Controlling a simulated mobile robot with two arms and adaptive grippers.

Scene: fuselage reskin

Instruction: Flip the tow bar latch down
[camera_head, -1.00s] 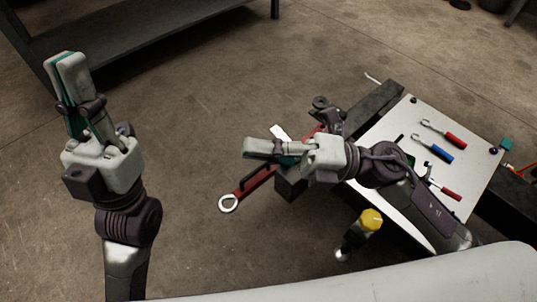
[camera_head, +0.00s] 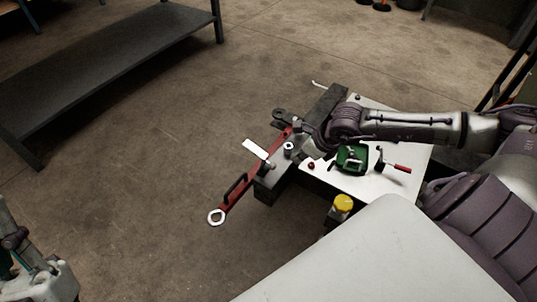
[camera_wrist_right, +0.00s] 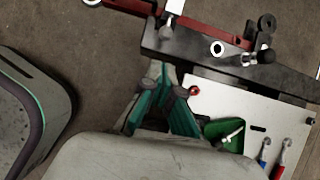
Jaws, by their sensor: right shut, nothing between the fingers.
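The tow bar (camera_head: 232,190) is a red bar with a metal ring at its near end and a dark block at its far end. It lies across the dark beam; it also crosses the top of the right wrist view (camera_wrist_right: 205,28). A pale flat latch plate (camera_head: 256,148) sticks out to the bar's left, raised; its white end shows in the right wrist view (camera_wrist_right: 174,7). My right gripper (camera_wrist_right: 162,85) is shut and empty, beside the beam and apart from the latch. In the head view its fingers are mostly hidden. My left gripper (camera_head: 38,278) is cut off at lower left.
A white board (camera_head: 320,180) on the dark beam (camera_head: 268,188) carries a green tray (camera_head: 350,158) and a red-handled tool (camera_head: 400,168). A dark bench (camera_head: 110,70) is at left; floor between is clear.

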